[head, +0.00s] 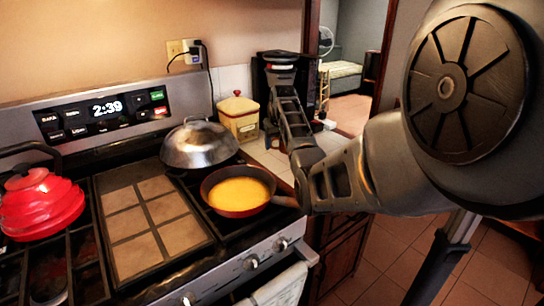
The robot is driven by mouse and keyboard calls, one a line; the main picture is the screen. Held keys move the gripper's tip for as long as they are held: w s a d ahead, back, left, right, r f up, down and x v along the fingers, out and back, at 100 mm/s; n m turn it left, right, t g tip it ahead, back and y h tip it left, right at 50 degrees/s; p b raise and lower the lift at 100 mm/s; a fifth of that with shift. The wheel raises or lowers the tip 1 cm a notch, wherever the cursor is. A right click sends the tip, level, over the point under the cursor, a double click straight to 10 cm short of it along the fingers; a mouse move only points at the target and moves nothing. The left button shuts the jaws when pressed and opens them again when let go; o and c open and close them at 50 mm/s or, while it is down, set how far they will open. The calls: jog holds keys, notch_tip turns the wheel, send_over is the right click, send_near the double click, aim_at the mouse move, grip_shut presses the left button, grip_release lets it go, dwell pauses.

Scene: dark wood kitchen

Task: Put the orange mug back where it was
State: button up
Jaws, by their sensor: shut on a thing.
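I cannot make out an orange mug in the head view. My arm comes in from the right, bends beside the stove's front right corner and reaches up and away over the counter (262,155). Its far part ends in front of a black appliance (258,80) at the back. The fingers of my gripper do not show, so neither they nor anything between them can be seen.
A pan with yellow food (238,190) sits on the stove, its handle pointing toward my arm. A lidded silver pan (199,144), a red pot (38,203) and a cream canister (239,118) stand nearby. A doorway (348,75) opens behind.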

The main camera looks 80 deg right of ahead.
jog(key=shift+w+f+b, duration=0.4)
jog(key=shift+w+f, duration=0.2)
jog(key=shift+w, duration=0.2)
notch_tip(320, 180, down, 4)
jog(key=b, duration=0.3)
jog(key=shift+b, duration=0.4)
jog(key=shift+r, duration=0.15)
jog(key=o, duration=1.4)
jog(key=shift+a+f, duration=0.1)
jog(key=shift+f, duration=0.1)
jog(key=v, duration=1.2)
jog(key=shift+r, duration=0.2)
